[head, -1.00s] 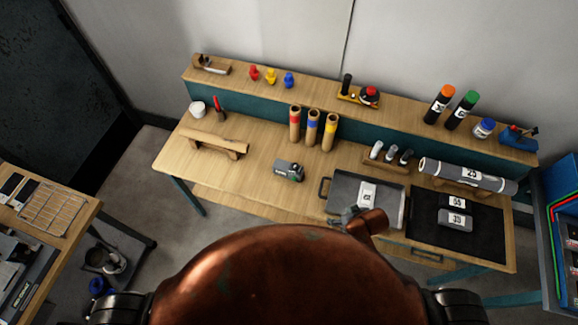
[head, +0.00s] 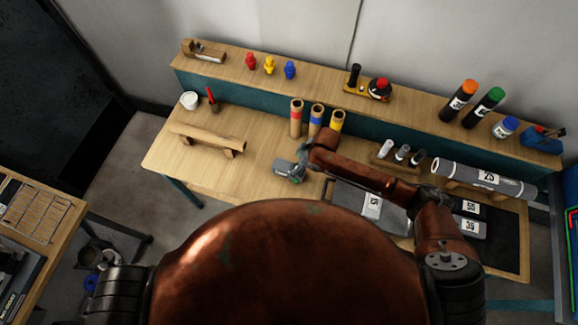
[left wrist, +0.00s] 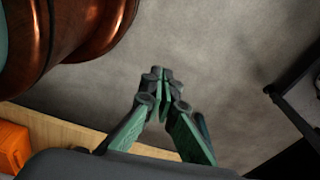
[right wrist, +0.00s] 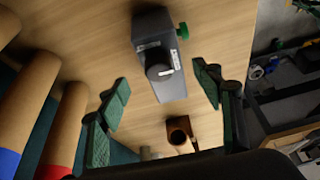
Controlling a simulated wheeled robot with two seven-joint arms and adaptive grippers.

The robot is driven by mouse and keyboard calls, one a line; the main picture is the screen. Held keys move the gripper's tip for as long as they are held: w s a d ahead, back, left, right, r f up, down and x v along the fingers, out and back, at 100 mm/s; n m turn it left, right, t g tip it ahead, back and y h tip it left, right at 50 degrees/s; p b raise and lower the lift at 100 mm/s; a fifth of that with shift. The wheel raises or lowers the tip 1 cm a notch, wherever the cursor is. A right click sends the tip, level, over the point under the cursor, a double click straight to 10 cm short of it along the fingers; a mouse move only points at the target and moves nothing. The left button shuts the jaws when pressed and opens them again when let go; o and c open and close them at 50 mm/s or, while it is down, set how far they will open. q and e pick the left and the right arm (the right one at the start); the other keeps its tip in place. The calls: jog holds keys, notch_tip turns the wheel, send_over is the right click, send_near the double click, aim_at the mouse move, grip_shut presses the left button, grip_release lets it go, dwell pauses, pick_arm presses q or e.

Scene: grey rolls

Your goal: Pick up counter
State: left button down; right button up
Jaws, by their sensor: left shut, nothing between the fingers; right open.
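The counter (head: 284,169), a small grey box with a green knob, sits on the wooden table left of the tray. In the right wrist view the counter (right wrist: 158,50) shows its round front part and a white label, lying just beyond the fingertips. My right gripper (head: 299,165) is above the counter's right side in the head view. In its own view the right gripper (right wrist: 160,82) is open, with empty fingers spread to either side below the counter. My left gripper (left wrist: 160,90) is shut and empty over the grey floor, away from the table top.
Cardboard tubes with red, blue and yellow bands (head: 296,120) stand close behind the counter. A wooden rest with a roll (head: 207,138) is to its left. The grey tray (head: 345,193) and a labelled grey roll (head: 470,175) lie to the right. Table around the counter's left is clear.

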aim_at(291, 168)
jog(key=x, duration=0.2)
jog(key=shift+a+f, duration=0.25)
jog(key=shift+a, duration=0.05)
jog(key=shift+w+a+f, duration=0.1)
jog(key=shift+f, duration=0.25)
jog(key=p+x, duration=0.1)
jog(key=x, duration=0.3)
jog(key=shift+a, duration=0.15)
jog(key=shift+f, duration=0.3)
jog(key=shift+c, duration=0.2)
jog(key=c, duration=0.5)
pick_arm(q)
jog(key=shift+s+a+r, duration=0.1)
jog(key=shift+s+r, duration=0.1)
jog(key=shift+s, duration=0.4)
jog(key=shift+s+a+r, duration=0.1)
jog(key=shift+s+r, duration=0.05)
jog(key=shift+s, duration=0.45)
pick_arm(e)
jog(key=shift+a+r, duration=0.1)
jog(key=c, duration=1)
